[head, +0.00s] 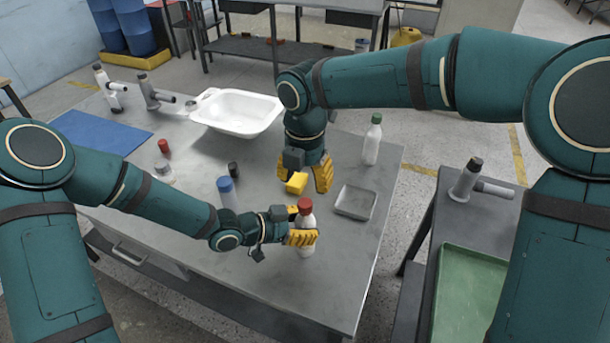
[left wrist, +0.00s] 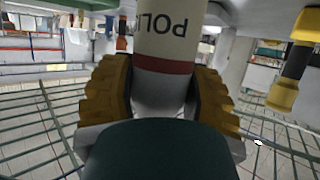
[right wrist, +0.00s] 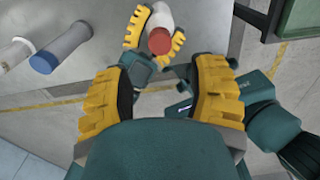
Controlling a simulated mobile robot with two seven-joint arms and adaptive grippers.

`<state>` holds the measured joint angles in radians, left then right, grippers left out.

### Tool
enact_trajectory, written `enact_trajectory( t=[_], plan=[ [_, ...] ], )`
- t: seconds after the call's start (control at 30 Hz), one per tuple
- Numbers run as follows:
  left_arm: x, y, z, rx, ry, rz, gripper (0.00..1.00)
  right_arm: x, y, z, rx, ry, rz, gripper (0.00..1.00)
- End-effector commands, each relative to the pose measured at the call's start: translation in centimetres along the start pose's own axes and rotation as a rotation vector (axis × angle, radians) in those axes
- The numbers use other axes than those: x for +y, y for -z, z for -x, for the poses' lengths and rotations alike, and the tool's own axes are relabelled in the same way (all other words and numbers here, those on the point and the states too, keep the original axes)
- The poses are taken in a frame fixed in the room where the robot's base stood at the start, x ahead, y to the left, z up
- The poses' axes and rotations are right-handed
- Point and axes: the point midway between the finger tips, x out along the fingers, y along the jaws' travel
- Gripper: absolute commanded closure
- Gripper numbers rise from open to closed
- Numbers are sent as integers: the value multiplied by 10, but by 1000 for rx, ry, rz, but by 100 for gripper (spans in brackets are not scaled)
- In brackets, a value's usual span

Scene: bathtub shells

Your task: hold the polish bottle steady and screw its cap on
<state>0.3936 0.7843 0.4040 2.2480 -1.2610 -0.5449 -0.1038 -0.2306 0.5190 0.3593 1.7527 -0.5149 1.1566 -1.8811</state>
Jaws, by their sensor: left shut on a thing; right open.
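The polish bottle (head: 306,221) is white with a red cap (head: 304,205) on its top, upright near the table's front. My left gripper (head: 299,225) is shut around its body from the left. In the left wrist view the bottle (left wrist: 168,42) shows inverted "POL" lettering and a red band between the fingers. Whether its base touches the table is unclear. My right gripper (head: 308,184) is open and empty, pointing down just behind the bottle. The right wrist view shows the cap (right wrist: 159,41) beyond the open fingers, apart from them. How tightly the cap sits cannot be told.
A blue-capped bottle (head: 227,191), a dark small item (head: 234,170) and another red item (head: 163,146) stand left on the table (head: 335,290). A grey tray (head: 356,202) and green-capped bottle (head: 372,143) are right, a white basin (head: 236,111) behind. The table's front right is clear.

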Motion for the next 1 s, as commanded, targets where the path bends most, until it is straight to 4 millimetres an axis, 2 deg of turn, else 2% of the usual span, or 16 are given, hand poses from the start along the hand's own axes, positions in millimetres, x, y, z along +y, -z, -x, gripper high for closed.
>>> enact_trajectory(
  t=[0.47, 0.57, 1.0],
  plan=[
    [0, 0, 0, 1, 0, 0, 100, 0, 0, -1, -2, -1, 33, 43],
    [0, 0, 0, 1, 0, 0, 100, 0, 0, -8, -2, 1, 33, 43],
    [0, 0, 0, 1, 0, 0, 100, 0, 0, -68, -1, 1, 32, 43]
  ],
)
